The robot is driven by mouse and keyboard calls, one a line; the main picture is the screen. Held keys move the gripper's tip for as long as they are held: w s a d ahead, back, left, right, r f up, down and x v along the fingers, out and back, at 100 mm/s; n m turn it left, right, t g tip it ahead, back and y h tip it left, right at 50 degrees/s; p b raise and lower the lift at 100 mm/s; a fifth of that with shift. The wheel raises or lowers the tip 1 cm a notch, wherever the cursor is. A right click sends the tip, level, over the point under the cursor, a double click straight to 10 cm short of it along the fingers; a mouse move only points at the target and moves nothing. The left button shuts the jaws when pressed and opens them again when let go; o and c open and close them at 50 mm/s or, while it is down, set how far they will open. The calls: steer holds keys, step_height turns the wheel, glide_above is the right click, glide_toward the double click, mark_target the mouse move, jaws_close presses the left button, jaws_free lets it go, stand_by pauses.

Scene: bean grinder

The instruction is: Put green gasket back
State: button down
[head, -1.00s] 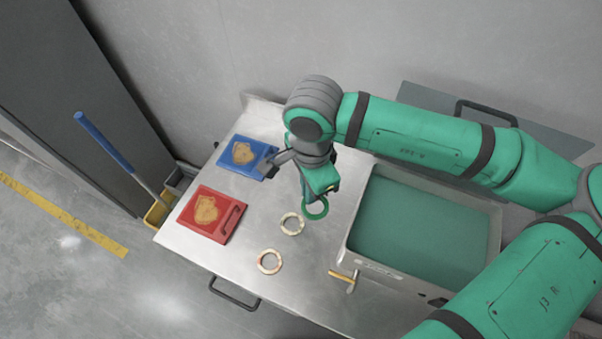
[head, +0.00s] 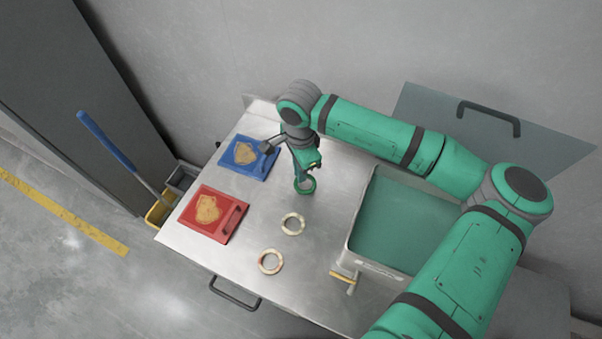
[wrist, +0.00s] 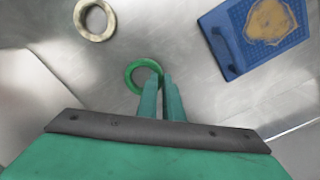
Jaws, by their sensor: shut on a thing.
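The green gasket (head: 306,187) is a ring held at the tips of my gripper (head: 304,176). In the wrist view the green gasket (wrist: 131,72) sits between the fingertips of my gripper (wrist: 160,82), which are shut on its edge, with most of the ring sticking out to the left. It is over the steel table, between the blue board and the tub. I cannot tell whether it touches the table. Two pale rings, a nearer one (head: 270,261) and a farther one (head: 292,223), lie on the table in front of it.
A blue board (head: 234,167) and a red board (head: 196,232) with tan patches lie on the left of the steel table (head: 330,215).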

steer(key=shift+d+f, duration=0.1)
steer(key=shift+f, duration=0.75)
steer(key=shift+f, duration=0.15)
steer(key=c, duration=1.9)
jaws_free()
step_height(320, 180, up, 12)
steer(key=shift+r, duration=0.2)
